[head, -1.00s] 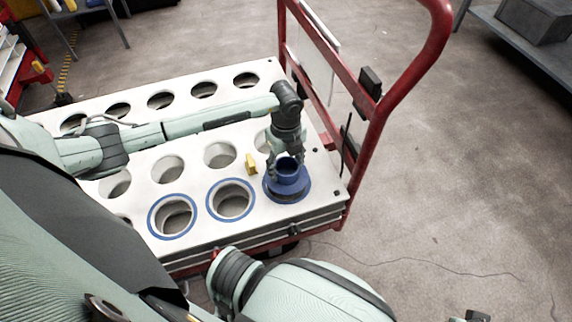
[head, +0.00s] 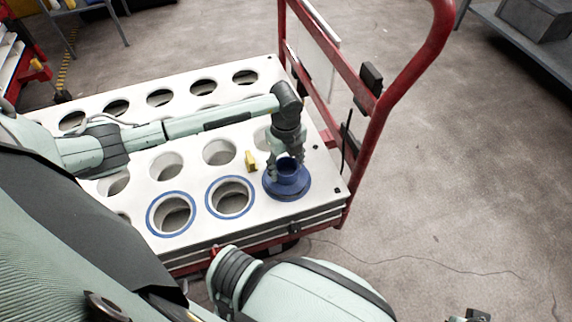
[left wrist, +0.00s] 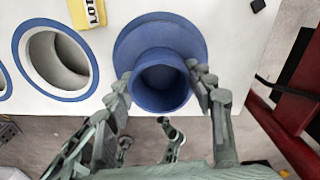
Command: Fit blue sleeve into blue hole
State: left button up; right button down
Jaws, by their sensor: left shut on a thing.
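The blue sleeve (head: 287,184) has a wide flange and a narrower collar. It sits upright at the right front corner of the white board (head: 200,240). In the left wrist view the sleeve (left wrist: 150,40) has its flange resting flat at board level. My left gripper (head: 287,155) comes from above and is shut on the sleeve's collar, with one finger on each side. Any hole under the flange is hidden. Two blue-ringed holes, the nearer one (head: 231,181) and the farther one (head: 150,215), are open to the left of the sleeve. My right gripper is not clearly visible.
Several plain holes fill the rows behind. The red cart handle (head: 385,105) rises at the right edge. Open floor lies to the right.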

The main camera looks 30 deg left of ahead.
aim_at(286, 174)
pick_arm(q)
jog(key=shift+f+b, duration=0.55)
jog(key=shift+f, duration=0.35)
jog(key=o, duration=1.4)
jog(key=shift+r, duration=0.1)
notch_tip(286, 174, up, 12)
jog(key=shift+s, duration=0.1)
